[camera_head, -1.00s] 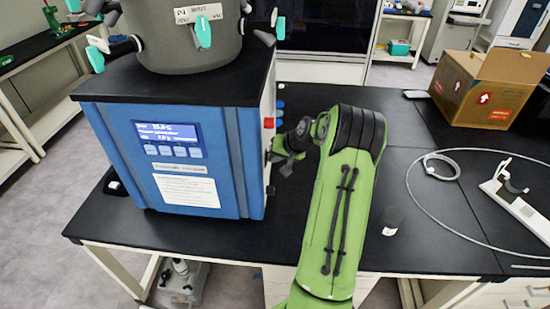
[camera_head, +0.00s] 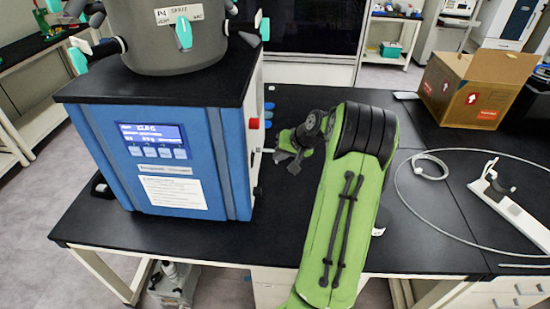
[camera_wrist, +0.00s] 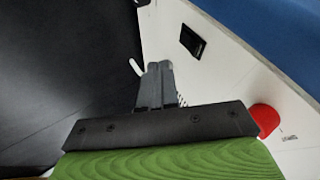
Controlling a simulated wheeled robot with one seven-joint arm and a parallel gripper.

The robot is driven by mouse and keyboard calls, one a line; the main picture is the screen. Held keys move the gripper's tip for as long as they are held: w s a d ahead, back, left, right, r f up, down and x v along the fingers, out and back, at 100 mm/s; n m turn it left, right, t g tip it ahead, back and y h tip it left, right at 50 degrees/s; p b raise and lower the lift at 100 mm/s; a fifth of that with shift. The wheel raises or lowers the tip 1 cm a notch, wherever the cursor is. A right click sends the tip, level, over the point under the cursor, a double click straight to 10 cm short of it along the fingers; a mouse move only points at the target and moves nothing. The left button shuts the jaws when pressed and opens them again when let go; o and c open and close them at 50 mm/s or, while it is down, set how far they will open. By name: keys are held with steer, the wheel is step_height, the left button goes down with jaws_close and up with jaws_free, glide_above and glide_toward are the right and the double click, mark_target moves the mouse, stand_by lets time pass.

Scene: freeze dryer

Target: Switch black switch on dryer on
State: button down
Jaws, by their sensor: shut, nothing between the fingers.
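The blue dryer (camera_head: 214,170) stands on the black bench, its lit display facing front. Its white right side panel carries a black switch (camera_wrist: 192,41), seen in the wrist view. The switch is small there, and I cannot tell its position; I cannot make it out in the head view. My gripper (camera_wrist: 158,72) is shut and empty, with its fingertips below and left of the switch in the wrist view. In the head view my gripper (camera_head: 281,156) is right of the dryer's side, with a small gap that seems to separate them.
A red knob (camera_wrist: 264,120) sits on the same side panel; it also shows in the head view (camera_head: 253,123). Small blue fittings (camera_head: 268,108) lie behind the dryer's side. A cardboard box (camera_head: 470,95) and a coiled white tube (camera_head: 432,166) occupy the bench's right.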

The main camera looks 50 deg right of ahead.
steer(key=s+r, duration=0.1)
steer(key=s, duration=0.1)
steer(key=s+d+r, duration=0.1)
steer(key=s+r, duration=0.1)
steer(key=shift+r, duration=0.3)
